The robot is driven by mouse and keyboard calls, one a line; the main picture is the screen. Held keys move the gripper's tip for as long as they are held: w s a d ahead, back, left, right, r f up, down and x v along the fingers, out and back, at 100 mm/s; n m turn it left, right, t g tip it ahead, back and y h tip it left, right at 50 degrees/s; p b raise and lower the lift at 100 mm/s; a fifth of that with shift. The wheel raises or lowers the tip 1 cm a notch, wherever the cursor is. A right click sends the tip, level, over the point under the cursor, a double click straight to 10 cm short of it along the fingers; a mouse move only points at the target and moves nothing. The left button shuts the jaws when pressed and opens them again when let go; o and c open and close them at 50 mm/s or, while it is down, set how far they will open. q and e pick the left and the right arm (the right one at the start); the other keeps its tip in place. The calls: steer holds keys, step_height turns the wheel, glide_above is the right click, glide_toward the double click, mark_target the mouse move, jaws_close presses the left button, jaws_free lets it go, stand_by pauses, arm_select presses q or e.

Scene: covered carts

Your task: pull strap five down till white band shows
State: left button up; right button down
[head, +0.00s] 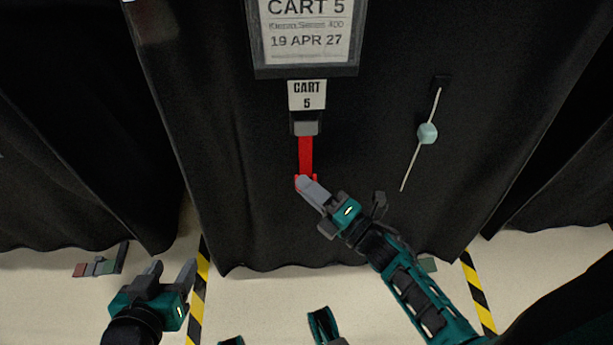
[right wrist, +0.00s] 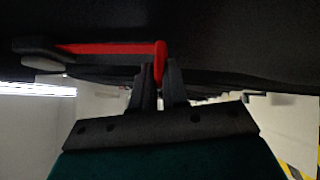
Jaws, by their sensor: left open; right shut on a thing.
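The red strap (head: 306,155) hangs from a dark buckle (head: 305,124) under the "CART 5" tag (head: 307,95) on the black cart cover. My right gripper (head: 306,184) is shut on the strap's lower end. In the right wrist view the red strap (right wrist: 115,48) runs from the buckle at left to a red end piece (right wrist: 160,62) between the fingers (right wrist: 159,80). No white band shows on the visible strap. My left gripper (head: 176,272) is open and empty, low at the left, away from the strap.
A framed sign (head: 306,35) is above the tag. A cord with a pale blue toggle (head: 427,133) hangs to the right. Other black-covered carts stand on both sides. Yellow-black floor tape (head: 203,275) runs beside the cart. Small blocks (head: 100,266) lie on the floor at left.

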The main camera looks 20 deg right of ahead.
arm_select(q)
steer(key=shift+s+d+f, duration=0.2)
steer(key=shift+d+f, duration=0.1)
steer(key=shift+d, duration=0.05)
arm_select(e)
step_height(320, 180, down, 3)
steer(key=shift+s+f, duration=0.1)
steer(key=c, duration=1.3)
jaws_free()
arm_select(q)
steer(key=shift+s+a+f, duration=0.1)
steer(key=shift+s+f, duration=0.05)
steer(key=shift+f, duration=0.05)
arm_select(e)
steer(key=shift+o, duration=0.2)
arm_select(q)
steer(key=shift+a+r+p, duration=0.25)
steer(key=shift+r+p, duration=0.1)
steer(key=shift+p, duration=0.2)
arm_select(e)
steer(key=v, duration=1.3)
